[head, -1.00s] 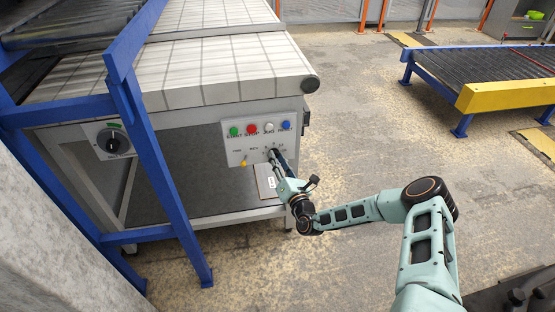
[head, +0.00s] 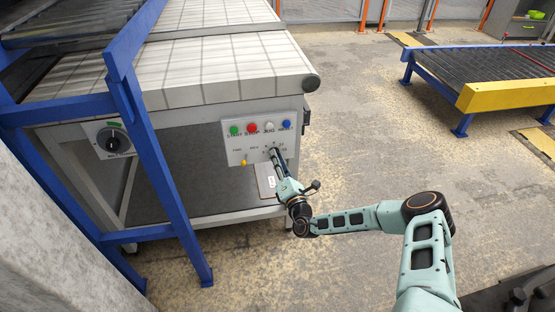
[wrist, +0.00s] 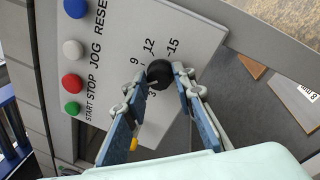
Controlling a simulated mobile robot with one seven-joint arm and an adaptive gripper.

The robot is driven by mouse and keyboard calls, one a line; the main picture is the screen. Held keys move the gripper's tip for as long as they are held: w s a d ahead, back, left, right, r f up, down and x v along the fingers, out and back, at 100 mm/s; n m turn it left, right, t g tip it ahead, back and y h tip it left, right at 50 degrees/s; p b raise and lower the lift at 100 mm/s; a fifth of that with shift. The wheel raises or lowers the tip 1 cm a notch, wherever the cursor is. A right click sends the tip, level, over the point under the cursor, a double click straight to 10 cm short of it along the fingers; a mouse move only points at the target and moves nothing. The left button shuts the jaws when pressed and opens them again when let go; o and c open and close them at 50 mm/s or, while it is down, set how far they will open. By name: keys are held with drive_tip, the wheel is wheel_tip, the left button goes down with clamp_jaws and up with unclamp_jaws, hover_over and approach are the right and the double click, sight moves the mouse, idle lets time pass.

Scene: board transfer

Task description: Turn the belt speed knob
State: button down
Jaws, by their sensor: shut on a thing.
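The belt speed knob (wrist: 159,73) is a round black knob with a light pointer line, on the grey control panel (wrist: 190,30). Speed numbers such as 9, 12 and 15 are printed around it. My gripper (wrist: 160,82) is shut on the knob, one finger on each side, in the wrist view. In the head view my gripper (head: 275,155) reaches the lower right part of the panel (head: 235,155) and mostly hides the knob. The numbers near the knob are partly covered by the fingers.
Green, red, white and blue buttons (head: 286,124) line the panel's top. A yellow FWD/REV switch (head: 243,162) sits left of my gripper.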

drive_tip(key=shift+f, duration=0.1)
drive_tip(key=c, duration=1.6)
unclamp_jaws()
drive_tip(key=shift+s, duration=0.1)
drive_tip(key=v, duration=1.2)
